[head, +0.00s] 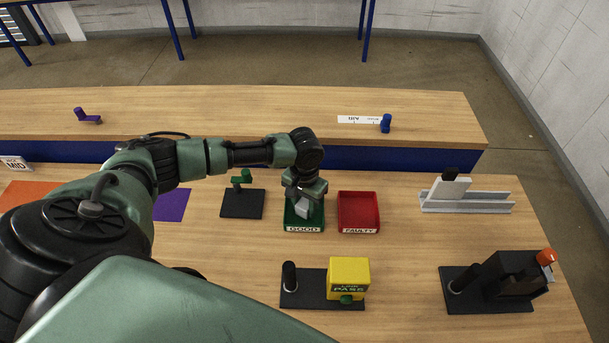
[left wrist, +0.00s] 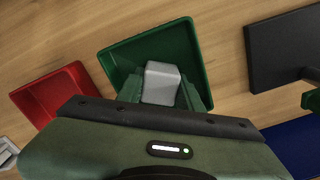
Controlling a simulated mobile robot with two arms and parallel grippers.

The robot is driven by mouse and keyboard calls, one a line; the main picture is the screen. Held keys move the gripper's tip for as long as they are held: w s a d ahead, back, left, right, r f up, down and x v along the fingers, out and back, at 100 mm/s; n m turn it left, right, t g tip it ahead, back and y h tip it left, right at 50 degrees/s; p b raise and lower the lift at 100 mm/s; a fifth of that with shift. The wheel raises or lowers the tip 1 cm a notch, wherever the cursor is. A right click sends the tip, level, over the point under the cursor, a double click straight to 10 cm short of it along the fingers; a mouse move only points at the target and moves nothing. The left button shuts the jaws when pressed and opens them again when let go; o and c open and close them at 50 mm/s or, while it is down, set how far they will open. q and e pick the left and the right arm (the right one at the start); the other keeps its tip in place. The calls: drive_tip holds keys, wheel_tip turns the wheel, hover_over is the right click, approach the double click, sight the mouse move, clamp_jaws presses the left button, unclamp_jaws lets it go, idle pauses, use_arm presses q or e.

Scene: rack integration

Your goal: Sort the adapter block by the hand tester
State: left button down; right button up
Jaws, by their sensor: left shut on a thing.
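My left gripper (head: 303,203) is above the green tray labelled GOOD (head: 317,222). It is shut on a light grey adapter block (left wrist: 161,82), which points down over the tray's floor in the left wrist view. I cannot tell whether the block touches the tray (left wrist: 118,62). The hand tester (head: 348,270) is a yellow box on a black base in front of the trays, and its face reads PASS. The red tray labelled FAULTY (head: 358,208) is just right of the green one and looks empty. My right gripper is out of view.
A black plate with a green fixture (head: 241,203) lies left of the green tray. A grey rail fixture (head: 465,200) stands at the right, and a black fixture with an orange top (head: 500,285) is at the front right. The wood around the red tray is clear.

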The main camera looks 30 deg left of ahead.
use_arm(q)
drive_tip(key=c, duration=0.9)
unclamp_jaws()
drive_tip(key=shift+f, duration=0.1)
drive_tip(key=shift+o, duration=0.2)
wheel_tip(320, 180, up, 8)
drive_tip(key=shift+f+b, duration=0.1)
drive_tip(key=shift+b, duration=0.6)
